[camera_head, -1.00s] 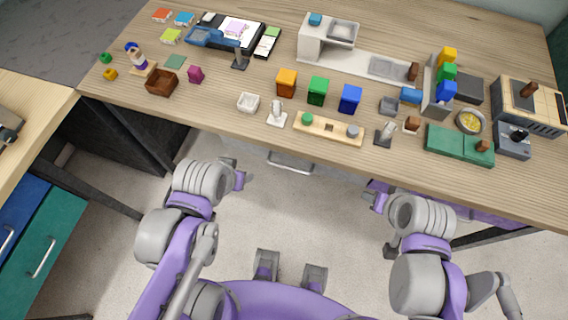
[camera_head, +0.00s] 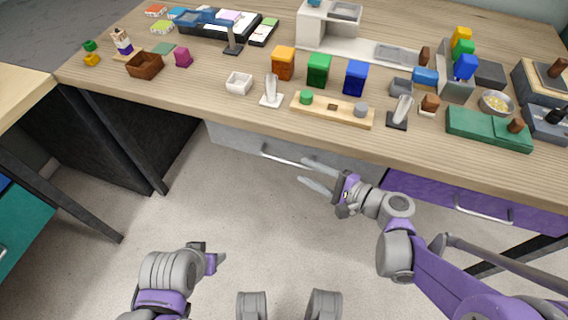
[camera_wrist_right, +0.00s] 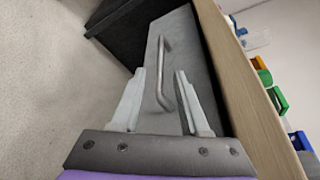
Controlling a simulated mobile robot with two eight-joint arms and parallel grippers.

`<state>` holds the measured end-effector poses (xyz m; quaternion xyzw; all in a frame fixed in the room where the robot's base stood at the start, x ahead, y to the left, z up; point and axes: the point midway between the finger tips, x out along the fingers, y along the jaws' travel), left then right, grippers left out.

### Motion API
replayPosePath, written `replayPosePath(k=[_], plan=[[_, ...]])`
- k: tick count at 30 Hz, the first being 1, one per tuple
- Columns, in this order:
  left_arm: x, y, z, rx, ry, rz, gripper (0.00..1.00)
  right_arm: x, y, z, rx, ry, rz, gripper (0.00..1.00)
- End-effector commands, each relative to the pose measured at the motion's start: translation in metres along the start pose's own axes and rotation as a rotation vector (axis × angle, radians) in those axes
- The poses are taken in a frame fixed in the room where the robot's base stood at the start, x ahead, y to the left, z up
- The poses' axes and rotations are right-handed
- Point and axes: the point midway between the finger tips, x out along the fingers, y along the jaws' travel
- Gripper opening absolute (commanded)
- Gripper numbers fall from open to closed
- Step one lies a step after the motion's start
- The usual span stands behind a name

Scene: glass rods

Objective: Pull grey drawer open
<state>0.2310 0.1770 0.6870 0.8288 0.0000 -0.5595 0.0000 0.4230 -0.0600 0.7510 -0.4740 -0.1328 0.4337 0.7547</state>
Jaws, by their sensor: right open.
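The grey drawer (camera_head: 232,143) sits under the front edge of the wooden table, and it appears shut. Its metal bar handle (camera_head: 285,157) runs along its front. In the right wrist view the drawer front (camera_wrist_right: 190,50) and the handle (camera_wrist_right: 161,75) lie ahead, with the handle seen between the fingers. My right gripper (camera_head: 308,173) is open and empty, its fingers pointing left just in front of the handle's right end. It also shows in the right wrist view (camera_wrist_right: 158,100). Whether a finger touches the handle cannot be told. My left gripper (camera_head: 212,258) is low at left, away from the drawer; its fingers are unclear.
A purple drawer (camera_head: 430,190) with its own handle is to the right under the table (camera_head: 240,110). A dark cabinet side (camera_head: 120,130) stands to the left. The tabletop holds several blocks, trays and small tools. The floor before the drawer is clear.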

Motion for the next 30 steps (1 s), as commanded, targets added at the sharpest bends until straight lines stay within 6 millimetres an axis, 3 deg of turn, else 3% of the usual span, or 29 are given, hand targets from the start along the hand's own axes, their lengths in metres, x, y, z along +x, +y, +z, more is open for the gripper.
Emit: replayPosePath(k=[3,10,15,24,30], plan=[[0.007,0.0,0.002,0.0,-0.002,0.0,0.57,0.026,0.002,0.0,0.0,-0.005,0.003,0.45],[0.014,0.0,0.004,0.0,-0.004,0.0,0.57,0.063,0.001,0.0,-0.001,-0.002,0.003,0.45],[0.016,0.0,0.004,0.0,-0.005,0.0,0.57,0.074,0.001,0.0,-0.002,0.0,0.003,0.45],[0.016,0.0,0.004,0.0,-0.004,0.0,0.57,0.076,0.0,0.0,-0.002,0.001,0.002,0.45],[0.016,0.0,0.004,0.0,-0.005,0.0,0.57,0.076,0.0,0.0,-0.002,0.001,0.002,0.09]])
